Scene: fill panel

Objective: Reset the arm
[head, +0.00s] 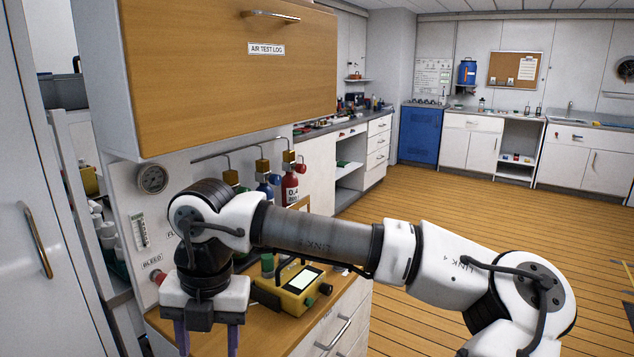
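My arm stretches from the lower right across the picture to the left, bent at the elbow. My gripper (207,338) points down at the lower left, in front of the fill panel (125,195) and near the left end of the wooden counter (262,334). Its two purple-grey fingers stand wide apart, with nothing seen between them. The fingertips run down to the lower picture edge, so their ends are hidden. A yellow device with a screen (298,287) sits on the counter to the right of my gripper.
A wooden cabinet labelled AIR TEST LOG (225,85) overhangs the counter. A round gauge (152,179) is on the panel. A red bottle (290,187) and a blue bottle (265,192) hang behind my arm. The plank floor (440,200) is clear towards the blue cabinet (420,134).

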